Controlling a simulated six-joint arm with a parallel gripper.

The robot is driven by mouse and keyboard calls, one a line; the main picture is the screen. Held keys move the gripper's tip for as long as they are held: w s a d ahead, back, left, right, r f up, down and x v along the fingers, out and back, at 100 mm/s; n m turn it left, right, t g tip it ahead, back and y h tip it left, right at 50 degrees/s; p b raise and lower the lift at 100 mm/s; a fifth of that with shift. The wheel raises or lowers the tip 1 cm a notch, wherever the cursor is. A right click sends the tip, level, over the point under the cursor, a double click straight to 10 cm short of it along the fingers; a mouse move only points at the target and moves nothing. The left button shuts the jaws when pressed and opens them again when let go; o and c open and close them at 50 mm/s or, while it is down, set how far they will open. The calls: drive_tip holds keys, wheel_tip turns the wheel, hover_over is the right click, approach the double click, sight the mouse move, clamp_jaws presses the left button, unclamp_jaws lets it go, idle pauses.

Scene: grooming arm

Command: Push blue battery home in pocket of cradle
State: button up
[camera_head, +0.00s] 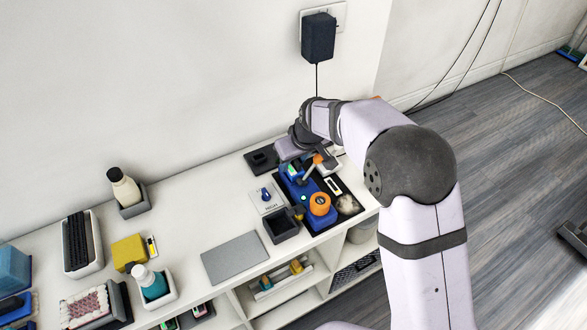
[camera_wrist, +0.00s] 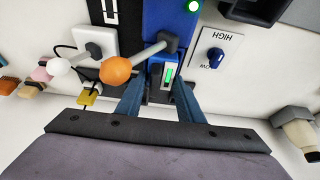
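The blue battery (camera_wrist: 155,76), with a pale window and green bar on its face, sits between my gripper's fingers in the wrist view. My gripper (camera_wrist: 164,86) appears shut on it, one finger along each side. The battery's far end is at the blue cradle (camera_wrist: 172,28), which bears a lit green ring. Its depth in the pocket is hidden. A grey lever with an orange ball (camera_wrist: 117,70) tilts out beside the battery. In the head view the blue cradle (camera_head: 289,184) stands on the shelf top, and my gripper (camera_head: 292,149) is at its back end, mostly hidden.
A HIGH/LOW switch plate (camera_wrist: 215,50) lies beside the cradle. An orange knob (camera_head: 319,204) and a dark open box (camera_head: 281,225) stand near its front. A grey pad (camera_head: 234,258) lies left of them. A wall adapter (camera_head: 318,38) hangs behind my arm.

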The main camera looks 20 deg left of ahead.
sight(293, 167)
drive_tip(key=c, duration=0.4)
drive_tip(key=shift+o, duration=0.2)
drive_tip(key=shift+r, duration=0.1)
drive_tip(key=r, duration=1)
drive_tip(key=shift+w+a+r, duration=0.1)
drive_tip(key=shift+w+a, duration=0.05)
drive_tip(key=shift+w, duration=0.15)
drive_tip(key=w+a+f+p, duration=0.1)
drive_tip(key=w+a+p, duration=0.1)
drive_tip(key=w+p, duration=0.3)
drive_tip(key=w+a+f+p, duration=0.2)
drive_tip(key=w+p, duration=0.3)
drive_tip(key=p, duration=0.3)
drive_tip(key=shift+w+a+f, duration=0.25)
drive_tip(key=shift+w+a, duration=0.05)
drive_tip(key=shift+w, duration=0.05)
drive_tip(key=shift+f+b, duration=1.85)
drive_tip(key=shift+f, duration=1.05)
